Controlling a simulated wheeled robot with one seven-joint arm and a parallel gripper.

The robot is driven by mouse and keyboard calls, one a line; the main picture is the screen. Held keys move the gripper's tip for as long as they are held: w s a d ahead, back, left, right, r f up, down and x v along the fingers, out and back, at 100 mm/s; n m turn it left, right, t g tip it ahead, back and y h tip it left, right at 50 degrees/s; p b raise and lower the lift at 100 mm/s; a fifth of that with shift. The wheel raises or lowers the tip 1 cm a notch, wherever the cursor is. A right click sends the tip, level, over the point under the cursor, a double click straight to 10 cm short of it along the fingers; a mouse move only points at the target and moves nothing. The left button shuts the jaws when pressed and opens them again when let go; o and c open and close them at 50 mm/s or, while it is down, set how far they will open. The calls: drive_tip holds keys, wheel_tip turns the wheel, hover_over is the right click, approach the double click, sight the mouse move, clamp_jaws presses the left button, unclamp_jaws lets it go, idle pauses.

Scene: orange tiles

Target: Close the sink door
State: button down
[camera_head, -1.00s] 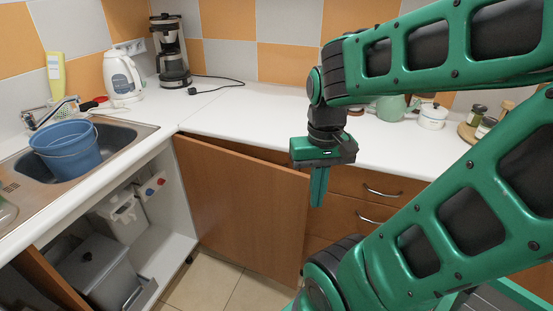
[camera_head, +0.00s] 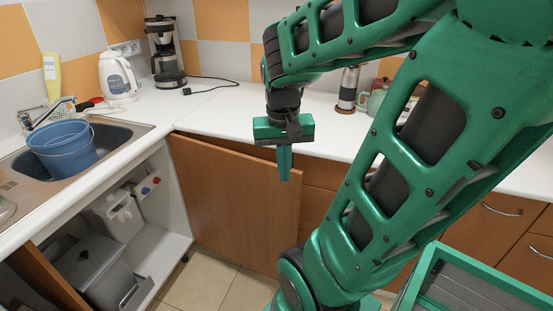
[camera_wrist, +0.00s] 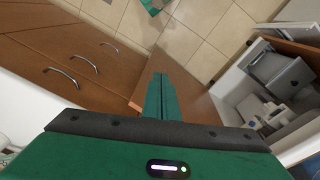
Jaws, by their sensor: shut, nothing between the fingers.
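The sink cabinet stands open below the counter on the left. Its brown right door (camera_head: 235,205) is swung wide, in front of the corner cabinets. Its left door (camera_head: 48,280) is also open, partly cut off at the lower left. My gripper (camera_head: 285,178) is shut and empty, pointing down near the top of the right door's free edge. I cannot tell whether it touches the door. In the wrist view the shut fingers (camera_wrist: 158,85) point toward the floor, with the door's brown panel (camera_wrist: 200,105) just right of them.
A grey bin (camera_head: 95,270) stands inside the cabinet. The sink above holds a blue bucket (camera_head: 62,150). Drawers with metal handles (camera_wrist: 62,76) line the left of the wrist view. The tiled floor (camera_head: 205,280) before the cabinet is clear.

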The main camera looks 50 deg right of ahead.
drive_tip(key=w+d+m+h, duration=0.2)
drive_tip(key=w+d+m, duration=0.4)
drive_tip(key=w+d, duration=0.85)
drive_tip(key=shift+t, duration=0.4)
drive_tip(key=x, duration=0.7)
drive_tip(key=s+x, duration=0.1)
drive_tip(key=x, duration=0.2)
drive_tip(key=shift+w+d+f, duration=0.1)
drive_tip(key=shift+d+f, duration=0.15)
drive_tip(key=shift+f, duration=0.05)
drive_tip(key=a, duration=0.1)
drive_tip(key=s+a, duration=0.1)
drive_tip(key=a, duration=0.1)
drive_tip(key=shift+a+r, duration=0.1)
drive_tip(key=shift+a, duration=0.05)
